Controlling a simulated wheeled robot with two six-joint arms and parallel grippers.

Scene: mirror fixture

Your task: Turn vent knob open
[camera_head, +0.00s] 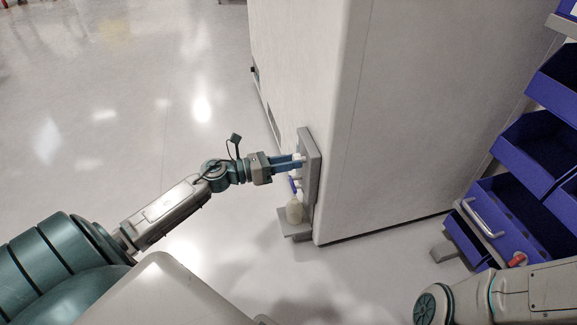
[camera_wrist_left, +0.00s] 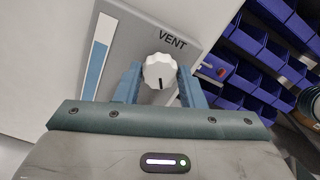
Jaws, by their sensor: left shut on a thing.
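The vent knob (camera_wrist_left: 160,70) is white and ribbed, with a dark mark pointing toward the bottom of the left wrist view. It sits on a grey panel (camera_wrist_left: 200,22) under the printed word "VENT". My left gripper (camera_wrist_left: 160,82) is shut on the knob, with one blue finger on each side of it. In the head view my left gripper (camera_head: 300,160) reaches the grey panel (camera_head: 312,170) on the side of a pale cabinet, and the fingers mostly hide the knob. My right arm shows at the lower right, but its gripper is out of view.
A blue-and-white strip (camera_wrist_left: 97,57) is beside the knob on the panel. Blue bins (camera_head: 540,150) stand at the right. The floor (camera_head: 130,110) at the left is clear.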

